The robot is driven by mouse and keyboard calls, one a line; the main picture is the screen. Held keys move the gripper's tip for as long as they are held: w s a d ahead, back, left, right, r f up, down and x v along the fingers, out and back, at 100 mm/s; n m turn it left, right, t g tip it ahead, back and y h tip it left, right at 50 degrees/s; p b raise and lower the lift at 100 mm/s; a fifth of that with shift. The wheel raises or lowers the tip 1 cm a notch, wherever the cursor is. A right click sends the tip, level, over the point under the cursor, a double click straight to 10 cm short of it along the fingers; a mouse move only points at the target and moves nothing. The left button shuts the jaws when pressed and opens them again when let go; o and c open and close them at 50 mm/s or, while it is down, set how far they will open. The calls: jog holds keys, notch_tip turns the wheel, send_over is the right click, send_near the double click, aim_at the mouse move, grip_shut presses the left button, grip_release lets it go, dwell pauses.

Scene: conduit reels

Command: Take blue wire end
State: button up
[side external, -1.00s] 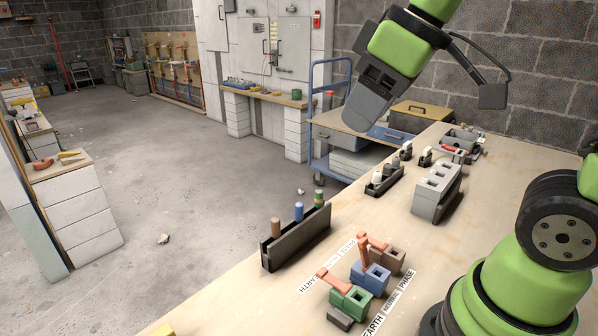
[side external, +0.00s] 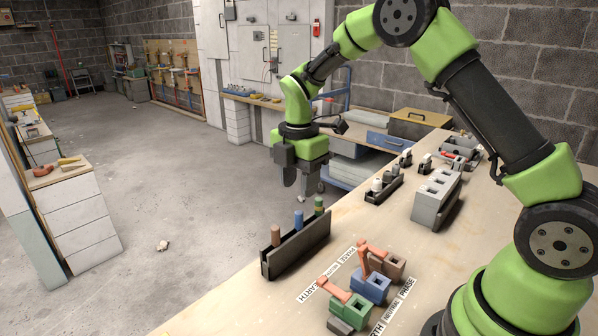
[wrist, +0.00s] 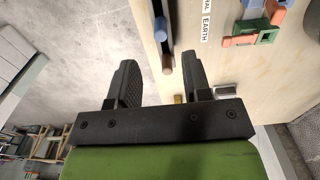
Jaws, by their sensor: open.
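The blue wire end (side external: 298,219) stands upright in the dark rack (side external: 298,248), between a brown wire end (side external: 276,236) and a green-yellow one (side external: 319,205). My gripper (side external: 300,188) points down in the side view, open and empty, above and beyond the rack, near the table's far edge. In the wrist view, my gripper's fingers (wrist: 160,64) are spread apart. There, the blue wire end (wrist: 160,28) shows ahead of the fingertips, and the brown one (wrist: 168,64) appears near the right finger. Nothing is between the jaws that they hold.
Brown, blue (side external: 371,287) and green (side external: 350,309) terminal blocks with orange levers stand on the table, with printed labels beside them. A grey block (side external: 436,196) and a small dark holder (side external: 383,188) stand further back.

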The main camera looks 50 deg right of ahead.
aim_at(299, 212)
jog(key=shift+f, duration=3.6)
grip_shut()
jog(key=shift+r, duration=0.95)
jog(key=shift+r, duration=3.5)
